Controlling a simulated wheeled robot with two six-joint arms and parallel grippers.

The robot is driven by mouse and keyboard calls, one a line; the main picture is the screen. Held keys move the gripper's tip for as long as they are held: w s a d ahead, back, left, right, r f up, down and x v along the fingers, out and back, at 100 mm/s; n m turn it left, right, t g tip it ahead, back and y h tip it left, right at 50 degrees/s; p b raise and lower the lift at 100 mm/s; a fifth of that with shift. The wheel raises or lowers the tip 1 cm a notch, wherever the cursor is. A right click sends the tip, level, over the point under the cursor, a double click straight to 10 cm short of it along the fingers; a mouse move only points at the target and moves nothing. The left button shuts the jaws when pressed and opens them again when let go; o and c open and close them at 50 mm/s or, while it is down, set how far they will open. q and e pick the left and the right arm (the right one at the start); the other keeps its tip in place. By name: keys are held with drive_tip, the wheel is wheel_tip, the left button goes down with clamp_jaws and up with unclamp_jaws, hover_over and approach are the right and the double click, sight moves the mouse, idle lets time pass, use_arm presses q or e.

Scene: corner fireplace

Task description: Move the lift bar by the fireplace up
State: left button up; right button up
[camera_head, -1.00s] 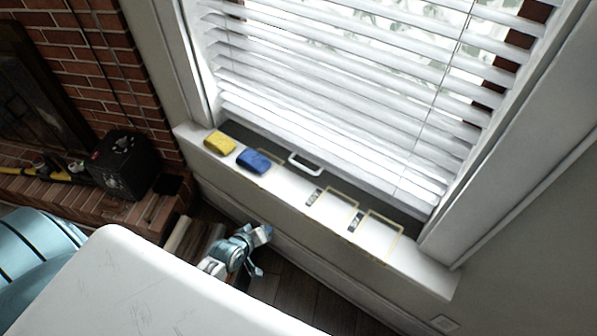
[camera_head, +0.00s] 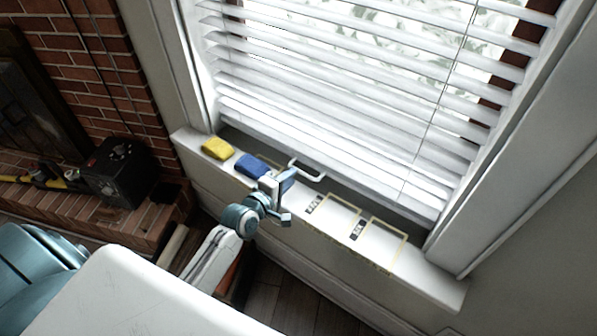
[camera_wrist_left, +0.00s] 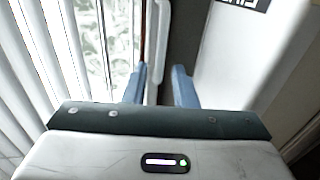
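The lift bar is a white U-shaped handle (camera_head: 310,174) at the bottom of the white window blind (camera_head: 330,125), just above the sill. In the left wrist view the white bar (camera_wrist_left: 157,45) runs lengthwise ahead of the gap between my fingers, nearer the left finger. My left gripper (camera_head: 287,198) is over the sill, just left of the handle in the head view. Its two blue fingers are apart in the left wrist view (camera_wrist_left: 159,88), with nothing clearly clamped between them. Contact with the bar cannot be told. My right gripper is not in view.
A yellow sponge (camera_head: 217,148) and a blue sponge (camera_head: 250,166) lie on the white sill (camera_head: 296,221), the blue one close to my gripper. Two taped, labelled outlines (camera_head: 382,240) mark the sill's right part. A brick fireplace (camera_head: 95,60) and black box (camera_head: 122,170) stand left.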

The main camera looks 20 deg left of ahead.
use_arm(q)
drive_tip(key=x, duration=0.5)
drive_tip(key=shift+w, duration=0.15)
clamp_jaws()
